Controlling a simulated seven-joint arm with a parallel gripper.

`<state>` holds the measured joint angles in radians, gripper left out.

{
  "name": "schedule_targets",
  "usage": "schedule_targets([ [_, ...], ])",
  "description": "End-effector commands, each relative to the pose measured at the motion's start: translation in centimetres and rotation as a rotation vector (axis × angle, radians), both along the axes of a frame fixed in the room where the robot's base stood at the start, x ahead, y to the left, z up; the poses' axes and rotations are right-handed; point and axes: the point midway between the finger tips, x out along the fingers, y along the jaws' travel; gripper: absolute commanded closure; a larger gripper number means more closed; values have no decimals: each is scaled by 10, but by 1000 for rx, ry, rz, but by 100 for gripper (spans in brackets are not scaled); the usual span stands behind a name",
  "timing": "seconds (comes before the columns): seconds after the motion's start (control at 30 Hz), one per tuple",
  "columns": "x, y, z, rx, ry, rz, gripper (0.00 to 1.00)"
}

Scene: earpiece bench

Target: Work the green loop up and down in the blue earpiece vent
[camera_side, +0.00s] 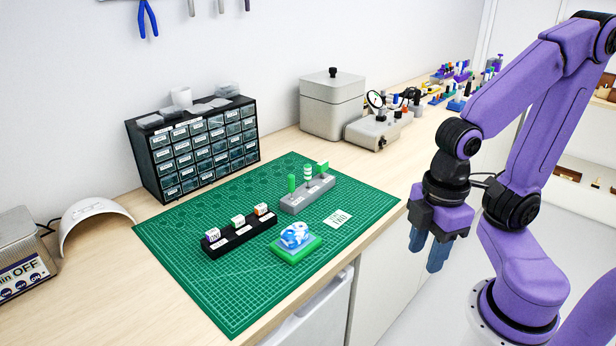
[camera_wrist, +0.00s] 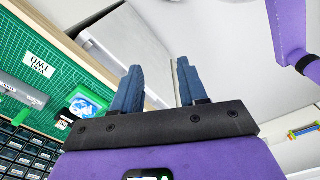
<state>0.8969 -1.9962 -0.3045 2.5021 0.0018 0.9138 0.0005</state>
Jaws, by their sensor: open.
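The blue and white marbled earpiece (camera_side: 294,234) sits on a bright green block (camera_side: 301,253) near the front of the green mat. The earpiece also shows in the wrist view (camera_wrist: 84,105). Its vent is too small to make out. A grey stand (camera_side: 296,205) behind it holds upright green-topped tools: a plain green one (camera_side: 292,183), a green and white banded one (camera_side: 308,173) and a flat flag-like one (camera_side: 322,168). I cannot tell which carries the loop. My gripper (camera_side: 428,247) is open and empty, pointing down beyond the bench's front edge, right of the mat and apart from everything.
A black rack (camera_side: 240,238) with several small labelled blocks stands left of the earpiece. A white card (camera_side: 338,218) lies on the mat (camera_side: 190,285). A drawer cabinet (camera_side: 195,145), a grey box (camera_side: 332,108) and a dial gauge (camera_side: 376,100) stand behind. The mat's front left is clear.

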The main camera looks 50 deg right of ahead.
Motion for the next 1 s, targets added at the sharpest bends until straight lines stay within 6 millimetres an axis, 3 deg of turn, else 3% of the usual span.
schedule_targets([
  [0.23,3,2,1,0,0,-20,63],
  [0.37,23,12,8,-1,0,-140,63],
  [0.7,141,39,34,-7,-2,-789,63],
  [1.0,254,18,46,-10,-10,-1383,63],
])
